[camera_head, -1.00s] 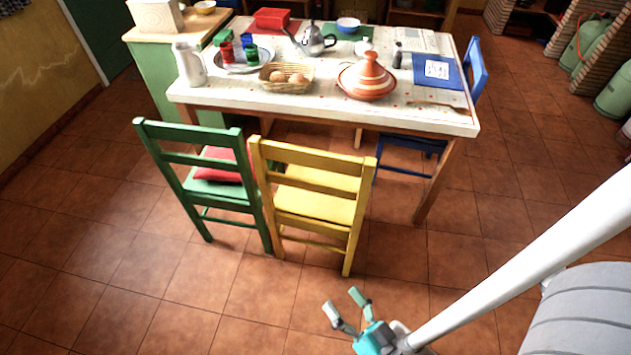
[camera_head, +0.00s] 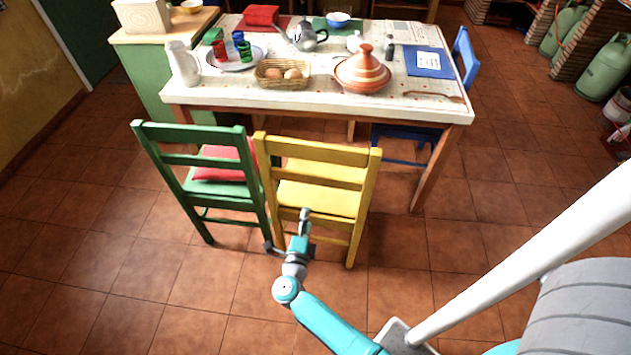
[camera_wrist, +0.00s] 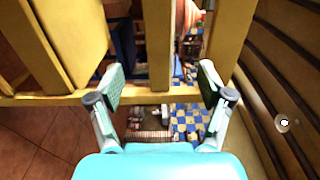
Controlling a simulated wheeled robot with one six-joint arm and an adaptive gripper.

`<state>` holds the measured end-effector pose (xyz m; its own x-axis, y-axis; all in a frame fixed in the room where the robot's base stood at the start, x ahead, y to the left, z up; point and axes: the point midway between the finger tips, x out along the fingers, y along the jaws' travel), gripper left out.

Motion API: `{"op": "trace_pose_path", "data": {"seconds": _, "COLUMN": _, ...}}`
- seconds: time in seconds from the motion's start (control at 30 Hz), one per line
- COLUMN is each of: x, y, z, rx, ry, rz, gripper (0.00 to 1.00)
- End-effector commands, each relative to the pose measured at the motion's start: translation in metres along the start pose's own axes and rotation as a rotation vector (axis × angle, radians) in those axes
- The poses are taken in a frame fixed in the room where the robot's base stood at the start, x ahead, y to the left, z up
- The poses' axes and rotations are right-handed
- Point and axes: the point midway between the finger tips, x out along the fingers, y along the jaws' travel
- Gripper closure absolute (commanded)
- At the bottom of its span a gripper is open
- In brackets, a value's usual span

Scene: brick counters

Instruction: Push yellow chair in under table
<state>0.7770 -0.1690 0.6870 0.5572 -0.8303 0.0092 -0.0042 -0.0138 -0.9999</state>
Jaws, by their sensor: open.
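The yellow chair (camera_head: 322,152) stands upright at the table's near side, its backrest towards me. Its seat is partly in front of the table edge. The table (camera_head: 420,112) has a white patterned top and wooden legs. My gripper (camera_head: 287,230) is open and empty, low behind the yellow chair and near its left rear leg. In the wrist view, yellow bars of the chair (camera_wrist: 155,45) fill the space ahead of and between my open fingers (camera_wrist: 160,84). I cannot tell whether they touch.
A green chair (camera_head: 200,160) with a red cushion (camera_head: 222,163) stands close on the left of the yellow chair. A blue chair (camera_head: 466,58) is at the table's right end. Dishes and a tagine (camera_head: 362,75) stand on the table. The tiled floor at the lower left is clear.

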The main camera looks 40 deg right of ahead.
Motion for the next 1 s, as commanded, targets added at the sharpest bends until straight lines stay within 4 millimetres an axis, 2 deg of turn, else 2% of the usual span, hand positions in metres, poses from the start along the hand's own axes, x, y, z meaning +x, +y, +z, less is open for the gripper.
{"op": "trace_pose_path", "data": {"seconds": 0.23, "x": 0.024, "y": 0.002, "z": 0.001, "rx": 0.013, "ry": 0.018, "rz": 0.011, "gripper": 0.21}}
{"op": "trace_pose_path", "data": {"seconds": 0.7, "x": 0.121, "y": 0.002, "z": 0.000, "rx": 0.012, "ry": 0.016, "rz": 0.008, "gripper": 0.21}}
{"op": "trace_pose_path", "data": {"seconds": 0.83, "x": 0.143, "y": 0.002, "z": 0.000, "rx": 0.011, "ry": 0.016, "rz": 0.009, "gripper": 0.21}}
{"op": "trace_pose_path", "data": {"seconds": 1.0, "x": 0.160, "y": 0.003, "z": 0.000, "rx": 0.011, "ry": 0.014, "rz": 0.009, "gripper": 0.21}}
